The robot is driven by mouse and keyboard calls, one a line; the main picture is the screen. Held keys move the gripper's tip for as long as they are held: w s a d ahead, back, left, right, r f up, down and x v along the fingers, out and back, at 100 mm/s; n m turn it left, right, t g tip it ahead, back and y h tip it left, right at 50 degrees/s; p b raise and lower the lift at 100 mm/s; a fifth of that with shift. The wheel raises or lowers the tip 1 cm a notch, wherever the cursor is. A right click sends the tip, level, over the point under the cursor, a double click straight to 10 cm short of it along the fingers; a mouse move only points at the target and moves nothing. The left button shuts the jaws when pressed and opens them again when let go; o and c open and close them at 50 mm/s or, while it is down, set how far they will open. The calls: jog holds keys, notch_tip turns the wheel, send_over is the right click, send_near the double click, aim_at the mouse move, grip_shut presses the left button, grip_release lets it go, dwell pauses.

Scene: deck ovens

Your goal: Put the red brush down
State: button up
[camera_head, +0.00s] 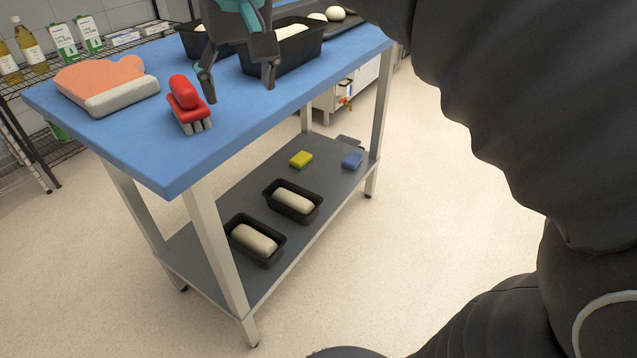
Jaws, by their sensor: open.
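The red brush (186,99) stands on the blue tabletop (150,150) near its front left part, its grey bristles facing down on the surface. My gripper (241,88) is open, with its two dark fingers spread and pointing down. It is just right of the brush in the picture, and nothing shows between the fingers. The left finger is close to the brush; I cannot tell whether they touch.
An orange and grey mitt (105,80) lies left of the brush. Black loaf tins (290,60) with dough stand behind my gripper. The lower shelf (275,170) holds two tins, a yellow sponge (301,159) and a blue one (352,160). The front left tabletop is clear.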

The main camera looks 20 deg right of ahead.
jog(key=s+d+f+t, duration=0.1)
jog(key=s+d+f, duration=0.2)
jog(key=s+f, duration=0.3)
jog(key=s+d+f+m+t, duration=0.1)
jog(key=s+d+f, duration=0.3)
jog(key=f, duration=1.1)
jog(key=s, duration=0.3)
jog(key=shift+s+h, duration=0.2)
jog(key=shift+h, duration=0.1)
